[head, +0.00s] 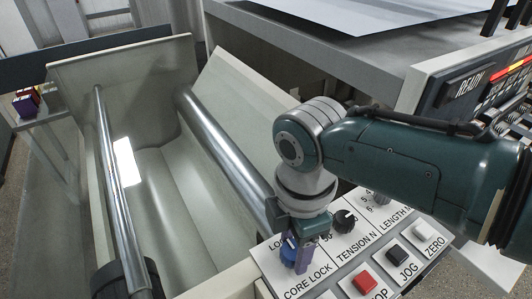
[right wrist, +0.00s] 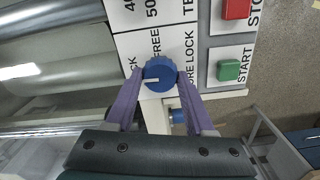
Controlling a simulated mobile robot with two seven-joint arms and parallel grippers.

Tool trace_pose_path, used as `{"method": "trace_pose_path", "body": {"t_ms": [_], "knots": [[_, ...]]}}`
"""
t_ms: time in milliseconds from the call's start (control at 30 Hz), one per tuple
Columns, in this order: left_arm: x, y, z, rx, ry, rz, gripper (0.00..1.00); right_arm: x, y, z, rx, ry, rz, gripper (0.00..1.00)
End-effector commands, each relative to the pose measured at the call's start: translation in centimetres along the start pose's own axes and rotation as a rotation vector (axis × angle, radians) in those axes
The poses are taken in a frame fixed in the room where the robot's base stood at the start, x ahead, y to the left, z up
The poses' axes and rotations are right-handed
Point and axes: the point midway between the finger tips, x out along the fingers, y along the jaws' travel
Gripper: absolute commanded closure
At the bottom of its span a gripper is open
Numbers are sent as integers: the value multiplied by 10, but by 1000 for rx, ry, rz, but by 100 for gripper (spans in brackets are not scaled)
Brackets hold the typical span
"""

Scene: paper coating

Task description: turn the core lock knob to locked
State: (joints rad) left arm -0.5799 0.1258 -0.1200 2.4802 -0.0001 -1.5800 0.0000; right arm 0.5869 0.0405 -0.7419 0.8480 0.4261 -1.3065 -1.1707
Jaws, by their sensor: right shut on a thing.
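The core lock knob is blue; in the right wrist view the knob (right wrist: 159,72) sits between my fingertips, and in the head view (head: 289,252) it is partly hidden by my gripper. Its white mark points left in the wrist view, toward the side with a label ending in "CK". The "FREE" label is above the knob there. My right gripper (head: 304,256) is shut on the knob, its purple fingers on either side; they also show in the wrist view (right wrist: 160,83). My left gripper is not in view.
The white control panel (head: 328,272) holds a black tension knob (head: 344,220), a red stop button (head: 365,281), a black jog button (head: 398,252) and a white zero button (head: 425,230). A green start button (right wrist: 229,70) is close by. Metal rollers (head: 222,147) lie left of the panel.

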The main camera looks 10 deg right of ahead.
Motion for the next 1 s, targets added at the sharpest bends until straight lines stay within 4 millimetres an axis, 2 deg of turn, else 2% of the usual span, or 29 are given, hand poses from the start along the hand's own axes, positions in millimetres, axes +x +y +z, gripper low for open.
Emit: {"method": "trace_pose_path", "body": {"t_ms": [633, 667, 900, 1000], "knots": [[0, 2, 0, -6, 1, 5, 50, 0, 0, 0, -51, 0, 1, 100], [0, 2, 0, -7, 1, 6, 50, 0, 0, 0, -51, 0, 1, 44], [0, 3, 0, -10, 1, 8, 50, 0, 0, 0, -49, 0, 0, 17], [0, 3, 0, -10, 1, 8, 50, 0, 0, 0, -49, 0, 0, 16]]}}
